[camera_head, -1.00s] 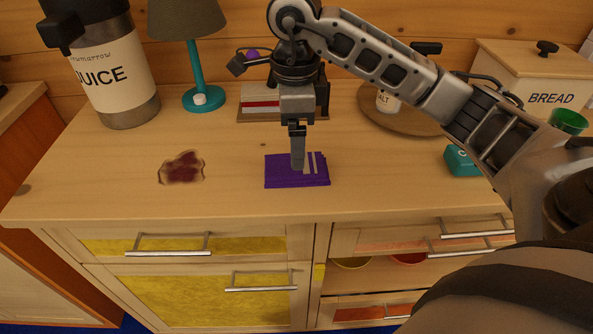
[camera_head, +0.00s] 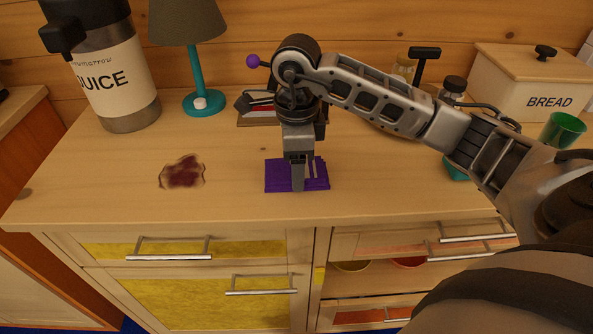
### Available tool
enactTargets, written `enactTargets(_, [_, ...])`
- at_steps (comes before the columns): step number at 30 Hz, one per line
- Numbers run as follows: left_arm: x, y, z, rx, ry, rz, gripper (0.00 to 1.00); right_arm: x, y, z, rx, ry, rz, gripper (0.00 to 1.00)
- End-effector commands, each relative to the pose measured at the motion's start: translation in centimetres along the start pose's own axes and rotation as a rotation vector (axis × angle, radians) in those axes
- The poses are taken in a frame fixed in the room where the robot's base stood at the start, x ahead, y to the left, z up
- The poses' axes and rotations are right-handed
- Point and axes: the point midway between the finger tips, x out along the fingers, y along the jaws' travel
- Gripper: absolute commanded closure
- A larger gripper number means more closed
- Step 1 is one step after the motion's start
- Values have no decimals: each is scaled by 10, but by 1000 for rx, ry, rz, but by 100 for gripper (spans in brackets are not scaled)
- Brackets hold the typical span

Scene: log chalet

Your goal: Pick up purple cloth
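The purple cloth (camera_head: 276,178) lies folded flat on the wooden counter, near its front edge, with pale stripes at its right side. My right gripper (camera_head: 299,184) points straight down over the middle of the cloth, and its fingertips are at or touching it. The fingers line up in this view, so I cannot tell whether they are apart or closed on the fabric. The gripper hides the middle of the cloth. My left gripper is not in view.
A dark red stain (camera_head: 182,172) is on the counter left of the cloth. A juice dispenser (camera_head: 112,78), a teal lamp (camera_head: 190,60), a bread box (camera_head: 535,85) and a green cup (camera_head: 562,130) stand behind. Drawers with metal handles (camera_head: 168,248) are below the counter edge.

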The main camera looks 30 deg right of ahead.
Motion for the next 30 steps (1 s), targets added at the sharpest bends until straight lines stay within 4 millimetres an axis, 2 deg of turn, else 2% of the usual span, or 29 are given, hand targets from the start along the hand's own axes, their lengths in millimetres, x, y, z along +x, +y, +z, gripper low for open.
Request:
enactTargets(10, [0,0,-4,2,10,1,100,-4,0,0,1,-1,-2,59])
enactTargets(14, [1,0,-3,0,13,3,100,-17,-1,0,0,-2,-4,59])
enactTargets(16, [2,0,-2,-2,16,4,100,-31,-1,1,0,-4,-6,59])
enactTargets(24, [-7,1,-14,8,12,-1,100,-99,30,44,-5,-3,-8,59])
enactTargets(30, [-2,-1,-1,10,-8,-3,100,-114,60,83,-5,-2,-4,59])
